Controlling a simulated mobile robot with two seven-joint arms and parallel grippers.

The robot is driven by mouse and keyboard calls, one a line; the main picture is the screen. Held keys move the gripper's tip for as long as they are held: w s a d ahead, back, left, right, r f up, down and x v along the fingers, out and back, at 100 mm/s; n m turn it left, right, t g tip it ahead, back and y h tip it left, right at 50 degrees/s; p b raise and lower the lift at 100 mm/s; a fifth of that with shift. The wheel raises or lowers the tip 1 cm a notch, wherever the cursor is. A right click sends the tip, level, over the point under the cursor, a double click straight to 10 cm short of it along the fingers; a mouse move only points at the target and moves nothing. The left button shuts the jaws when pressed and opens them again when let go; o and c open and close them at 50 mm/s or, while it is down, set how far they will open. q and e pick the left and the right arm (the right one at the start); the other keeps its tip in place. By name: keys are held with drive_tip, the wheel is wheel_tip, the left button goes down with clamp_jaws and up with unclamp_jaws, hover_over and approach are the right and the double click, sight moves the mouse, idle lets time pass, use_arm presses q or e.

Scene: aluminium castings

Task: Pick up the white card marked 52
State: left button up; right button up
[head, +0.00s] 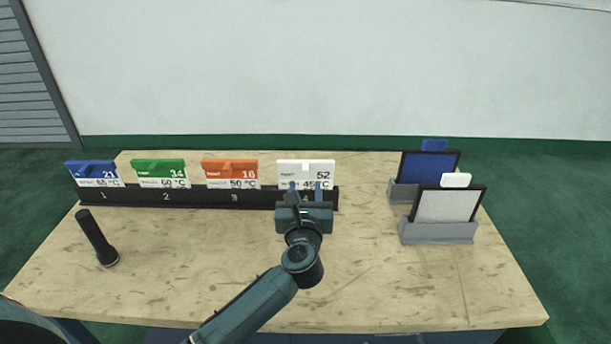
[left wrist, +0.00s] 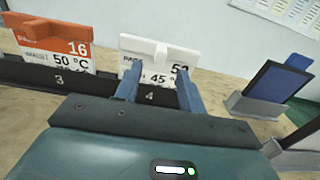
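The white card marked 52 (head: 306,169) stands upright in slot 4 of the black rack (head: 258,198), at the rack's right end. In the left wrist view the white card (left wrist: 158,52) is straight ahead, partly covered by my fingers. My left gripper (head: 305,186) is in front of the card's lower part. In the left wrist view my left gripper (left wrist: 157,88) has its two blue fingers spread apart with nothing visibly clamped between them. Whether the fingertips touch the card I cannot tell. My right gripper is not in view.
Orange card 16 (head: 230,168), green card 34 (head: 159,168) and blue card 21 (head: 92,169) stand in the same rack. A dark flashlight (head: 97,238) lies at left. Two framed panels, blue (head: 428,167) and white (head: 447,205), stand in grey holders at right. The table's front middle-right is clear.

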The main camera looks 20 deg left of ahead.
sight(305, 176)
use_arm(q)
drive_tip(key=shift+f+x, duration=0.15)
drive_tip(key=shift+x, duration=1.3)
drive_tip(key=shift+f+x, duration=0.15)
drive_tip(key=shift+x, duration=1.3)
drive_tip(key=shift+c, duration=0.2)
clamp_jaws()
